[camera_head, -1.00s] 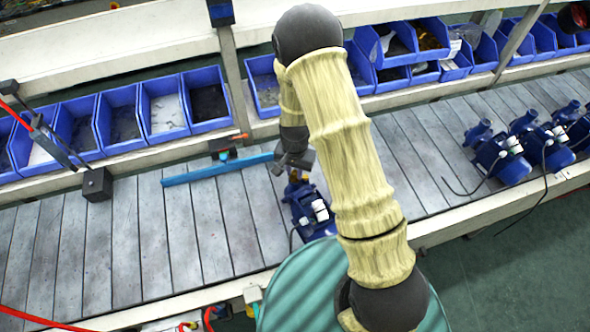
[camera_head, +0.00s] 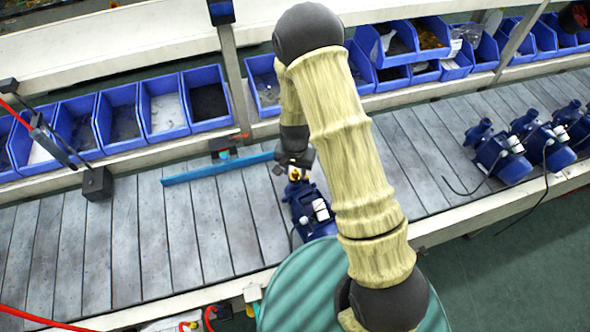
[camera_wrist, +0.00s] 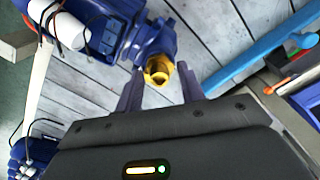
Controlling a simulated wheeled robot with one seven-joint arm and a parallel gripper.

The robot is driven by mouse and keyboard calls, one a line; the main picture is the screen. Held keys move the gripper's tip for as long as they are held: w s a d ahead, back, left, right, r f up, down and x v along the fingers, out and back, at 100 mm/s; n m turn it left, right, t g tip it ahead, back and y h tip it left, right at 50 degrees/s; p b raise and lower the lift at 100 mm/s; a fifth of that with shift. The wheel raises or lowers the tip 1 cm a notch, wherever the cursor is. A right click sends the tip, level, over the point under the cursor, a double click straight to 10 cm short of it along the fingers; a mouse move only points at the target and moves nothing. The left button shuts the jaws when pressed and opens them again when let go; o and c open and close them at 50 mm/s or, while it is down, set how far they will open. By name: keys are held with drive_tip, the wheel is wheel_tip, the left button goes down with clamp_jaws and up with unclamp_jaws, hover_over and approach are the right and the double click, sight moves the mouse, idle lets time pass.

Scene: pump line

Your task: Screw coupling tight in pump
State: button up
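The blue pump (camera_head: 309,211) stands on the slatted line below my gripper, and its blue body fills the upper left of the wrist view (camera_wrist: 110,28). The brass-yellow coupling (camera_wrist: 159,70) sits at the pump's blue port, its open end facing my wrist camera; a small part shows in the head view (camera_head: 294,176). How deep it sits in the port cannot be seen. My gripper (camera_wrist: 161,78) is open, with its two dark fingers on either side of the coupling and gaps visible between. In the head view my gripper (camera_head: 295,162) is just above the pump.
A blue bar (camera_head: 217,167) lies across the line left of my gripper. Several more blue pumps (camera_head: 500,155) with black cables stand at the right. Blue bins (camera_head: 118,116) line the back. The slats left of the pump are mostly clear.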

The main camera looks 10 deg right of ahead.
drive_tip(key=shift+n, duration=0.4)
drive_tip(key=shift+n, duration=0.6)
clamp_jaws()
drive_tip(key=shift+m, duration=1.8)
drive_tip(key=shift+m, duration=0.5)
drive_tip(key=shift+o, duration=1.9)
unclamp_jaws()
